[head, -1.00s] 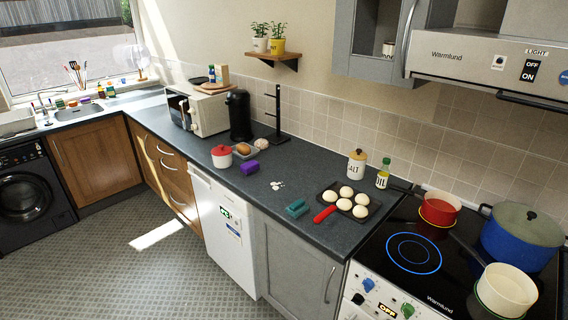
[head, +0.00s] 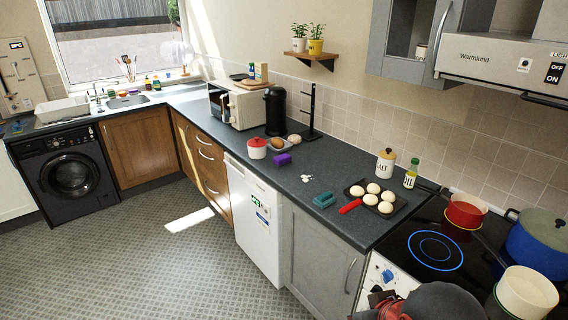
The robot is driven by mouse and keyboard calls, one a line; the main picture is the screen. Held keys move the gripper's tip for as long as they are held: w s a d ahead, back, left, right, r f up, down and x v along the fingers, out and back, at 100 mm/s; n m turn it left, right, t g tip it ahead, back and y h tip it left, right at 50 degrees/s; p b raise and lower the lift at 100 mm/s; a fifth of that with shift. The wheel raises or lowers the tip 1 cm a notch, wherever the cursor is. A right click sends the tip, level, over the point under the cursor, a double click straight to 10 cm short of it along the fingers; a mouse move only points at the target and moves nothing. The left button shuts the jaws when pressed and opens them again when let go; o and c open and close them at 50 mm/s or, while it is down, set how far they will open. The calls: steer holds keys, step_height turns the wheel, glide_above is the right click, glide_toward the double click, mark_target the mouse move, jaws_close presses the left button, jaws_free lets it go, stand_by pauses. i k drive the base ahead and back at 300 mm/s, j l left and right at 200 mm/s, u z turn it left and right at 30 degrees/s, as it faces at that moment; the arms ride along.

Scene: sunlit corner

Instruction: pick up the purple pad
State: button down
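The purple pad (head: 283,160) is a small purple block lying on the dark worktop (head: 268,181). It sits in front of the tray with eggs (head: 277,145) and to the right of the white pot with a red lid (head: 257,148). Nothing covers it from above. A dark rounded part of my arm (head: 445,301) shows at the bottom edge, well to the right of the pad and apart from it. My gripper's fingers are not visible.
A teal block (head: 325,200), small white pieces (head: 306,178) and a red-handled pan with white balls (head: 372,197) are to the pad's right. A black stand (head: 311,112) is behind. The hob (head: 434,250) holds pots. The worktop before the pad is clear.

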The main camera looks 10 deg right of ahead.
mark_target(282, 160)
steer(key=i+j+z, duration=0.45)
steer(key=i+j, duration=0.5)
steer(key=i, duration=0.4)
steer(key=i+j+z, duration=0.45)
steer(key=i+j, duration=0.7)
steer(key=j, duration=0.25)
